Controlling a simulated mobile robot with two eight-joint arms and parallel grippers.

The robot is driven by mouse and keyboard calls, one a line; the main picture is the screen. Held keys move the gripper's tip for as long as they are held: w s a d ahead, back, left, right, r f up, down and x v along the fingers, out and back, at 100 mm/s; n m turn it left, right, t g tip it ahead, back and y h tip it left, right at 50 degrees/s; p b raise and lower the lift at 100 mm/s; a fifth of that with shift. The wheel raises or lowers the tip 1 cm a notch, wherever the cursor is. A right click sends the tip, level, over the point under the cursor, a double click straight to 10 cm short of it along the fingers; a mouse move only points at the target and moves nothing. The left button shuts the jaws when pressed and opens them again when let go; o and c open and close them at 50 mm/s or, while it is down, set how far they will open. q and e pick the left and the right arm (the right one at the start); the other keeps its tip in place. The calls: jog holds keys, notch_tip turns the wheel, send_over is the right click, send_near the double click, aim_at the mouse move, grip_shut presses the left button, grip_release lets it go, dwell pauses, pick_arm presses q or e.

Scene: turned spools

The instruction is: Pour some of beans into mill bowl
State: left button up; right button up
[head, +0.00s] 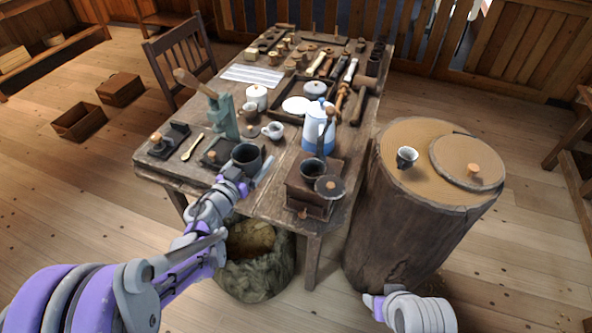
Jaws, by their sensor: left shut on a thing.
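My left gripper (242,180) is shut on a dark cup (246,155) near the table's front edge. The cup looks roughly upright, and its inside is too dark to tell whether beans are in it. To its right stands a wooden mill (308,199) with a dark open mill bowl (313,168) on top and a round lid or disc beside the bowl. The cup is apart from the mill bowl, to its left. My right gripper (371,302) is low at the bottom, in front of the stump, and its fingers are hardly visible.
A blue and white pot (318,130) stands behind the mill. A green press (222,115) and a white cup (273,131) are behind the held cup. A sack (252,282) stands below the table's front edge. A large stump (385,225) with a small cup (406,157) is at right.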

pick_arm(q)
jog(key=w+d+m+g+h+b, duration=0.1)
jog(key=w+d+b, duration=0.2)
jog(key=d+b, duration=0.2)
jog(key=shift+w+d+f+h+b, duration=0.3)
jog(key=shift+d+f+h, duration=0.1)
jog(key=shift+d, duration=0.5)
pick_arm(e)
notch_tip(320, 180, down, 7)
jog(key=shift+s+d+f, duration=0.15)
jog(key=shift+s+d, duration=0.1)
jog(key=shift+s, duration=0.2)
pick_arm(q)
jog(key=shift+a+r+m, duration=0.1)
jog(key=shift+r+m, duration=0.05)
jog(key=shift+m, duration=0.15)
